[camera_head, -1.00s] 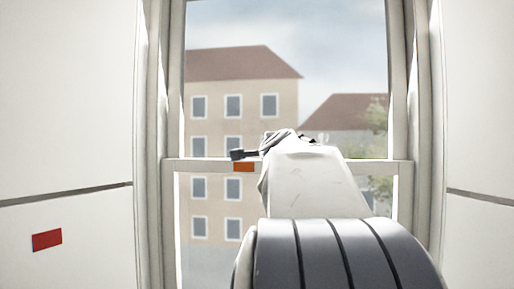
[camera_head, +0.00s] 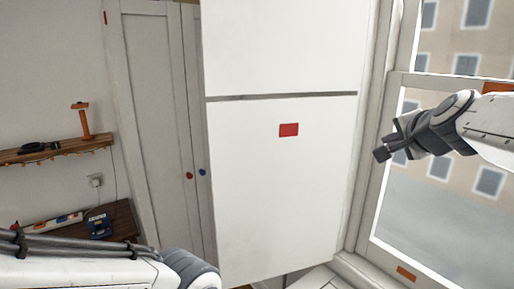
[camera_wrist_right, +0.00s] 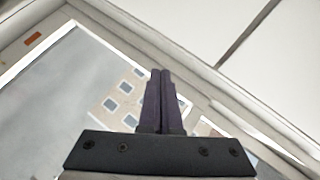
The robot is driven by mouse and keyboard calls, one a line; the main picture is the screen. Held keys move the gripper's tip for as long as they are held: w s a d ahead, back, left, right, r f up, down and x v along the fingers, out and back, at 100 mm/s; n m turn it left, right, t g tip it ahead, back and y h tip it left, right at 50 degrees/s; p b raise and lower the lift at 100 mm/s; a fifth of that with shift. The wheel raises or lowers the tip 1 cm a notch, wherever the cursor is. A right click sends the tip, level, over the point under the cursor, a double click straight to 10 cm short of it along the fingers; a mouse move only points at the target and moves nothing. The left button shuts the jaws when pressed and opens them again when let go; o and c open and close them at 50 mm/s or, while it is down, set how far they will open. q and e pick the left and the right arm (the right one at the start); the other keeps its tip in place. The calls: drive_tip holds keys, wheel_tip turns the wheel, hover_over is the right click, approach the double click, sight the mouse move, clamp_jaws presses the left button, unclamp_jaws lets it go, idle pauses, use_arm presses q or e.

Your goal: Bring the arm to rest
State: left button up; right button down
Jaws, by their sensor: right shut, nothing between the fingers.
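My right gripper (camera_head: 384,151) comes in from the right in the head view, raised in front of the window. Its two dark fingers are together with nothing between them. In the right wrist view the closed fingers (camera_wrist_right: 162,100) point up toward the window frame and the white panel. My left arm (camera_head: 90,270) lies along the lower left of the head view. The fingers of my left gripper cannot be made out there.
A tall white cabinet (camera_head: 270,190) with a red label (camera_head: 289,130) stands in the middle. The window (camera_head: 420,200) is at the right. A wall shelf (camera_head: 60,148) holds a hammer (camera_head: 82,120). A blue device (camera_head: 98,226) sits on a wooden bench (camera_head: 124,222) below.

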drive_tip(key=s+a+f+n+g+y, duration=0.3)
drive_tip(key=s+a+f+n, duration=0.15)
drive_tip(key=a+f, duration=0.45)
drive_tip(key=s+a+f+n+g+y, duration=0.25)
drive_tip(key=a+f+n, duration=0.4)
drive_tip(key=a, duration=0.55)
drive_tip(key=s+a+f+n+g+h, duration=0.1)
drive_tip(key=s+f+n, duration=0.4)
drive_tip(key=s, duration=0.6)
drive_tip(key=s+a+f+n+g+h+b, duration=0.1)
drive_tip(key=s+a+f+n+g, duration=0.3)
drive_tip(key=s+f, duration=0.5)
drive_tip(key=s+n+g, duration=0.2)
drive_tip(key=shift+a+n, duration=0.15)
drive_tip(key=shift+n, duration=0.15)
drive_tip(key=shift+g, duration=0.25)
